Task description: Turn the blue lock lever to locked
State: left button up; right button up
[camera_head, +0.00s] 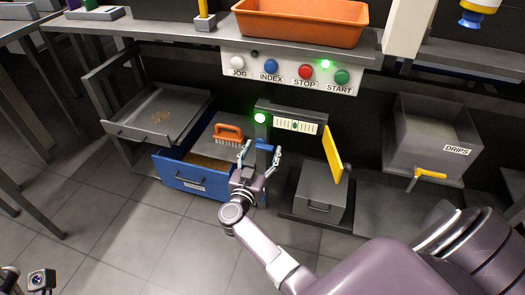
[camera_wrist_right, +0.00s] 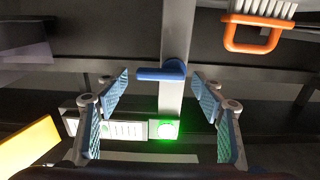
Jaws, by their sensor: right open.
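The blue lock lever (camera_wrist_right: 158,74) sits on a grey upright post (camera_wrist_right: 176,40) in the right wrist view. Its handle lies sideways, pointing left in that picture, with its pivot at the post. In the head view the lever (camera_head: 265,146) is a small blue patch, partly hidden by my gripper. My right gripper (camera_head: 260,157) is open in front of the post. In the wrist view its two blue-padded fingers (camera_wrist_right: 160,98) stand apart on either side of the lever, with a gap to it and nothing held. My left gripper's fingers do not show.
A green lamp (camera_head: 260,118) glows on the post beside a gauge strip (camera_head: 296,126). A yellow flap (camera_head: 333,153) and grey bin (camera_head: 318,195) stand right. A button panel (camera_head: 290,72) is above.

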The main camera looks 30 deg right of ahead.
jog(key=shift+w+d, duration=0.2)
jog(key=shift+c, duration=0.2)
jog(key=c, duration=1.1)
